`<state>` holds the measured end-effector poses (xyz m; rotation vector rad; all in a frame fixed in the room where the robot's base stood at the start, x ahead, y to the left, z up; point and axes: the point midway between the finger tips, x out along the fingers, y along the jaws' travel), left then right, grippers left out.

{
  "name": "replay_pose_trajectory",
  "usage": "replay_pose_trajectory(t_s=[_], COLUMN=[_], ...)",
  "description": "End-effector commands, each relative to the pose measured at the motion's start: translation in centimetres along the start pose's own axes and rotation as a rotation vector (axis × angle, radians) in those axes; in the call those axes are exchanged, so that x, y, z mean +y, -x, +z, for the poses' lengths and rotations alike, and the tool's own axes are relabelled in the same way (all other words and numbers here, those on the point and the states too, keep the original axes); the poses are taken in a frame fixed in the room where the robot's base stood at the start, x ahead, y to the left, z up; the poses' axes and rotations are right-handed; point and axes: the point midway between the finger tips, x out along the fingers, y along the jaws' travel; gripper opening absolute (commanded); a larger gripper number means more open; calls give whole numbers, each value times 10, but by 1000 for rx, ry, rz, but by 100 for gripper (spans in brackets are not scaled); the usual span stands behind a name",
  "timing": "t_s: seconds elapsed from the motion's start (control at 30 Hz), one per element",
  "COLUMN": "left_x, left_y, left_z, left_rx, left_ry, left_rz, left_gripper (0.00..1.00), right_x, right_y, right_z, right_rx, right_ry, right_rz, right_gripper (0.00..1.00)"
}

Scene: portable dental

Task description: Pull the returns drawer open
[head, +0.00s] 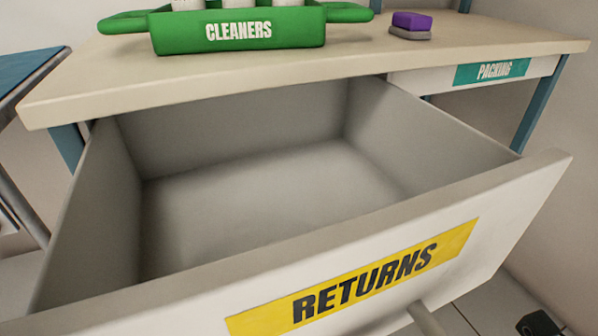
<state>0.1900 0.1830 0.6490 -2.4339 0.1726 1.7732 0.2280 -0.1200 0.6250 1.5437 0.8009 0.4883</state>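The returns drawer (530,190) is pulled well out from under the worktop in the head view. Its inside (270,200) is grey and empty. A yellow label reading RETURNS (355,280) is on its white front. A pale bar (427,320), which looks like its handle, juts from the front below the label and is cut off by the picture's bottom edge. Neither of my grippers can be made out, so I cannot see whether one touches the handle.
The beige worktop (330,68) carries a green CLEANERS caddy (285,40) with white containers and a purple-and-grey sponge (411,25). A PACKING drawer (545,67) is at the right under the worktop. A small dark object (540,323) shows at the bottom right; I cannot tell what it is.

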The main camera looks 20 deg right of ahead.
Motion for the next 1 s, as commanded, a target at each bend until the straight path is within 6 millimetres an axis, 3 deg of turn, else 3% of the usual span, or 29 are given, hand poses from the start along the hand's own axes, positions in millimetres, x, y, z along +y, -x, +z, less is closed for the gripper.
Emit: replay_pose_trajectory(t_s=[0.43, 0.47, 0.7, 1.0], left_x=[0, 0, 0, 0], left_y=[1, 1, 1, 2], left_z=[-1, -1, -1, -1], left_rx=[1, 1, 2, 2], left_ry=[0, 0, 0, 0], left_rz=[0, 0, 0, 0], left_gripper=[55, 55, 55, 55], right_x=[-1, -1, -1, -1], right_y=[4, 4, 4, 7], right_z=[-4, -4, -4, -4], right_rx=[0, 0, 0, 0], right_ry=[1, 1, 1, 0], right_rz=[1, 1, 1, 0], right_gripper=[0, 23, 50, 52])
